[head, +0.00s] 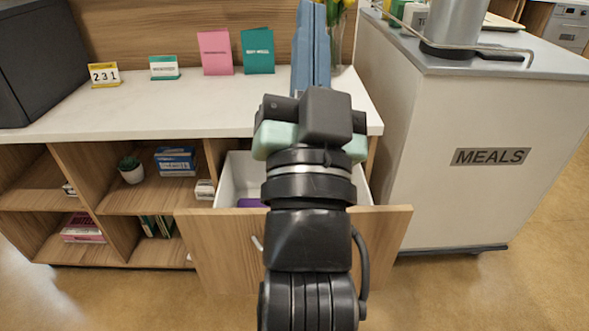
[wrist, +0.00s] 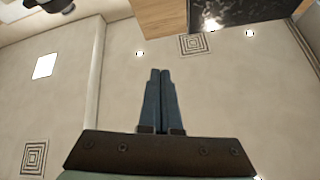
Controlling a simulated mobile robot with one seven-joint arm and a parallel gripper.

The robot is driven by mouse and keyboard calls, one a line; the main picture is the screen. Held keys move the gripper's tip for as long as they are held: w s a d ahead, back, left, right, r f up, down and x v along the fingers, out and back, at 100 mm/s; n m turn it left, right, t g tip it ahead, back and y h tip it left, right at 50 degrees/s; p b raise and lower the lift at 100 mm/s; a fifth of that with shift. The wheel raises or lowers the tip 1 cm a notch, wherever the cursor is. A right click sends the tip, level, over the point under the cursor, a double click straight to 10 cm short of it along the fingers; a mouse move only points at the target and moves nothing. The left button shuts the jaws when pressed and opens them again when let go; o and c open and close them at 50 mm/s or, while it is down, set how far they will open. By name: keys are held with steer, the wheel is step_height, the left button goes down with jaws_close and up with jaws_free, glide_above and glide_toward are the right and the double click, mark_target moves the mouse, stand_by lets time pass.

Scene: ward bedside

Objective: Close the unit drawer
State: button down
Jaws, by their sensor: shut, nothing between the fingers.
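The unit drawer (head: 215,250) is pulled out of the wooden unit, with its wood front standing forward of the shelves. Its white inside (head: 236,172) shows at the left of my arm, with a purple item (head: 250,203) in it. Part of a pale handle (head: 257,243) shows on the front; my arm hides the rest and the drawer's middle. My gripper (head: 311,45) points up, its blue fingers together and empty. It is apart from the drawer front. In the wrist view the shut fingers (wrist: 160,75) stand against the ceiling, and no drawer shows.
The white unit top (head: 150,105) holds a 231 sign (head: 104,75), pink (head: 215,53) and teal cards (head: 257,50), and a dark box (head: 40,60). A MEALS cart (head: 480,180) stands close at the drawer's right. Open floor (head: 500,290) shows at the front right.

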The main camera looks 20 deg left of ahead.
steer(key=w+a+f+m+g+y+p, duration=0.25)
steer(key=a+f, duration=0.35)
steer(key=f, duration=0.4)
steer(key=s+a+f+m+g+h+p, duration=0.1)
steer(key=s+a+f+m+g+p, duration=0.2)
steer(key=f, duration=0.6)
steer(key=s+a+f+m+h+p, duration=0.1)
steer(key=s+f+m+p, duration=0.2)
steer(key=f, duration=0.5)
steer(key=m+g+h, duration=0.1)
steer(key=m+g, duration=0.1)
steer(key=m, duration=0.3)
glide_toward(248, 225)
steer(key=x, duration=0.6)
steer(key=shift+w, duration=0.35)
steer(key=shift+a, duration=0.1)
